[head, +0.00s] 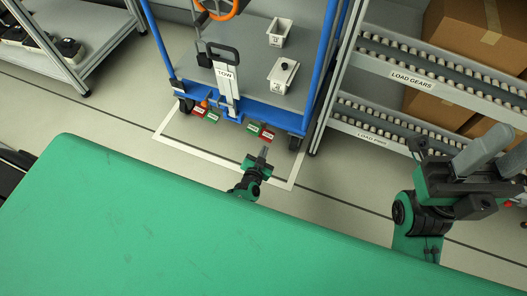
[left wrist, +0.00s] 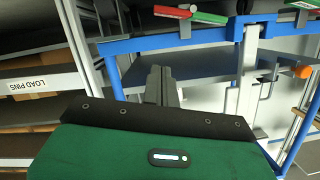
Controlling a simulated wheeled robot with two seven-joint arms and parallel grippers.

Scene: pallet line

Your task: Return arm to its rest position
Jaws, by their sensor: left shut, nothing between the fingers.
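My left gripper (head: 264,151) hangs in front of the blue cart, its fingers pointing toward the cart's lower front edge. In the left wrist view, the fingers of this gripper (left wrist: 161,82) are together with nothing between them. It is apart from the cart. My right arm (head: 425,205) is at the right of the head view, in front of the shelves. Grey parts of its end (head: 480,150) show near the picture's right edge, but I cannot tell how its fingers stand.
The blue cart (head: 240,108) has a tow handle (head: 224,75), small white bins (head: 283,75) and red and green tags (head: 260,131). A roller rack (head: 412,83) labelled for gears and pins stands right. A grey shelf (head: 100,50) stands upper left. Floor shows around the white outline.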

